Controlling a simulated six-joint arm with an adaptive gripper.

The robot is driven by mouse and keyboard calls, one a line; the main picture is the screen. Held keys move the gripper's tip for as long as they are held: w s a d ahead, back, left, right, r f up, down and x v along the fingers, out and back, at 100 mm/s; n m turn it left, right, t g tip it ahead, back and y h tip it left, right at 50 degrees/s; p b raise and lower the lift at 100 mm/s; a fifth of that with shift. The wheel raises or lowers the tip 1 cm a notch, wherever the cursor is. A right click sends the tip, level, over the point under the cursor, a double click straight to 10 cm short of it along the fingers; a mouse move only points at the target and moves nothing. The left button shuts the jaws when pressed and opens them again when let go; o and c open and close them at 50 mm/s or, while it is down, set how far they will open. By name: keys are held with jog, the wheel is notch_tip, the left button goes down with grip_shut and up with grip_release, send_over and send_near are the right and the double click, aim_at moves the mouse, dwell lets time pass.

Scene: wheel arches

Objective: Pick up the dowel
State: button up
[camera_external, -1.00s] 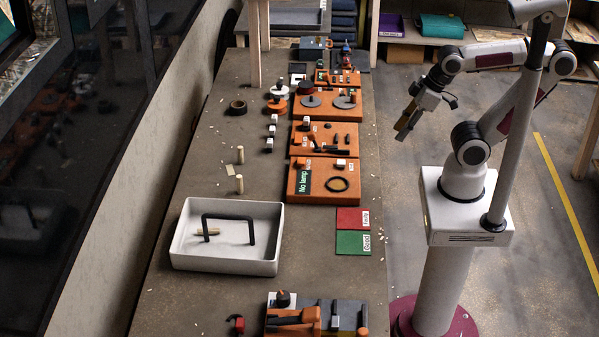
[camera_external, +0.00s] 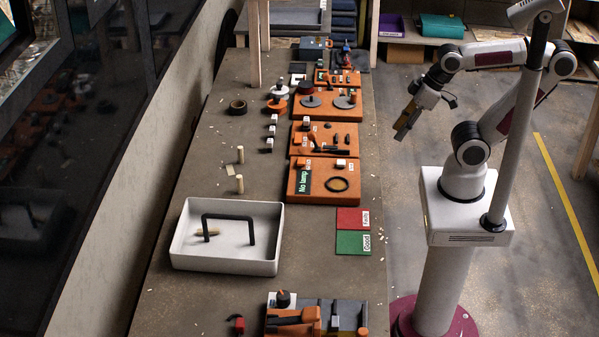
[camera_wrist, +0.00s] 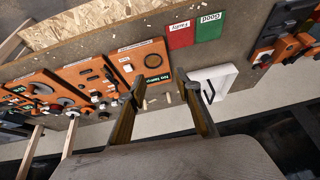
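Two pale wooden dowels stand upright on the bench, left of the orange boards: a farther dowel (camera_external: 240,154) and a nearer dowel (camera_external: 239,184). My gripper (camera_external: 402,130) hangs in the air beyond the bench's right edge, well apart from all the dowels. In the wrist view my gripper (camera_wrist: 164,90) has its two fingers spread with nothing held. Small pale dowels (camera_wrist: 168,97) show far off between the fingers.
Orange task boards (camera_external: 302,197) line the bench's right side. Red (camera_external: 348,219) and green (camera_external: 348,243) cards lie near the right edge. A black tape ring (camera_external: 237,107) and small blocks lie behind the dowels. A tool holder (camera_external: 345,310) stands at the near end.

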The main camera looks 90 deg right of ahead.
jog(key=w+a+f+m+y, duration=0.1)
jog(key=w+a+m+y, duration=0.3)
jog(key=w, duration=0.4)
jog(key=w+a+f+m+y, duration=0.1)
jog(key=w+a+m+y, duration=0.15)
jog(key=w+m, duration=0.4)
jog(key=w+a+f+m+y, duration=0.25)
jog(key=w+a+m, duration=0.2)
jog(key=w, duration=0.55)
jog(key=m+t+h, duration=0.3)
jog(key=m+t, duration=0.4)
jog(key=m, duration=0.8)
send_near(240, 184)
jog(key=shift+w+a+r, duration=0.1)
jog(key=shift+w+a, duration=0.1)
jog(key=shift+w, duration=0.3)
jog(key=shift+w+a+r, duration=0.1)
jog(key=shift+w+a, duration=0.1)
jog(key=shift+w, duration=0.3)
jog(key=shift+f, duration=0.1)
jog(key=shift+x, duration=1.3)
